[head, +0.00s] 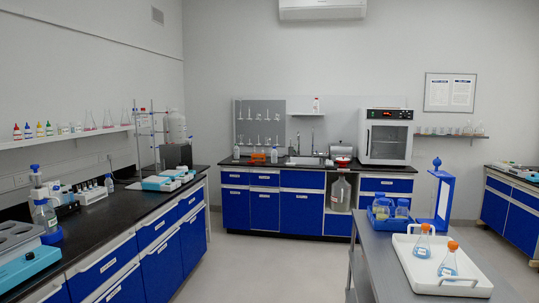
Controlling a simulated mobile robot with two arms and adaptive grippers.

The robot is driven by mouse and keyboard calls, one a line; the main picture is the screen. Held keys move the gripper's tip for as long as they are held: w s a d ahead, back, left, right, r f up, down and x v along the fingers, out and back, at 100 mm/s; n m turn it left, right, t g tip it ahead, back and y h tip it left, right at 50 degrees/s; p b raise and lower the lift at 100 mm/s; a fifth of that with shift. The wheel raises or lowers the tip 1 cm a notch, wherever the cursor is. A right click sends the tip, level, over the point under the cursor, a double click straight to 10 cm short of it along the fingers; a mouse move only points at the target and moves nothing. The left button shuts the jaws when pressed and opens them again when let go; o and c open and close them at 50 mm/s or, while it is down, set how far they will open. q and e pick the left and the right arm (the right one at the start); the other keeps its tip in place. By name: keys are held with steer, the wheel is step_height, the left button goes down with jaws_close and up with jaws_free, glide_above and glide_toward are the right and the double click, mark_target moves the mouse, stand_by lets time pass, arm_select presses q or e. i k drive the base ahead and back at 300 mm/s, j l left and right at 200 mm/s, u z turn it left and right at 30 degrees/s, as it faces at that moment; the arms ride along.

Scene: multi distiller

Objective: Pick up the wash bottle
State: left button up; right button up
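No single wash bottle can be singled out for certain at this size. A small clear bottle with a blue top (109,184) stands on the left bench. Two more small bottles stand on the back counter, one at its left end (236,153) and one left of the sink (274,156). A white bottle with a red mark (316,104) is on a small shelf above the sink. Neither of my grippers is in view.
The left bench (125,205) carries instruments and glassware. At right, a grey table (385,262) holds a white tray (402,268) with two orange-capped flasks (448,262), a blue bottle carrier (380,222) and a blue stand (446,196). The floor (270,265) between is clear.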

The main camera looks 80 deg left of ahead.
mark_target(274, 153)
steer(key=j+u, duration=0.4)
steer(key=i+j+u, duration=0.1)
steer(key=j+u, duration=0.35)
steer(key=i+j+u, duration=0.15)
steer(key=j+u, duration=0.25)
steer(key=i+j+u, duration=0.2)
steer(key=j+u, duration=0.2)
steer(key=i+j+u, duration=0.25)
steer(key=u, duration=0.2)
steer(key=i+j+u, duration=0.15)
steer(key=i+u, duration=0.25)
steer(key=i+j+u, duration=0.1)
steer(key=i+u, duration=0.15)
steer(key=u, duration=0.15)
steer(key=i+j, duration=0.15)
steer(key=i, duration=3.75)
steer(key=i+j+z, duration=0.15)
steer(key=i, duration=0.2)
steer(key=i+j+z, duration=0.15)
steer(key=i, duration=0.25)
steer(key=i+j+z, duration=0.15)
steer(key=i, duration=0.2)
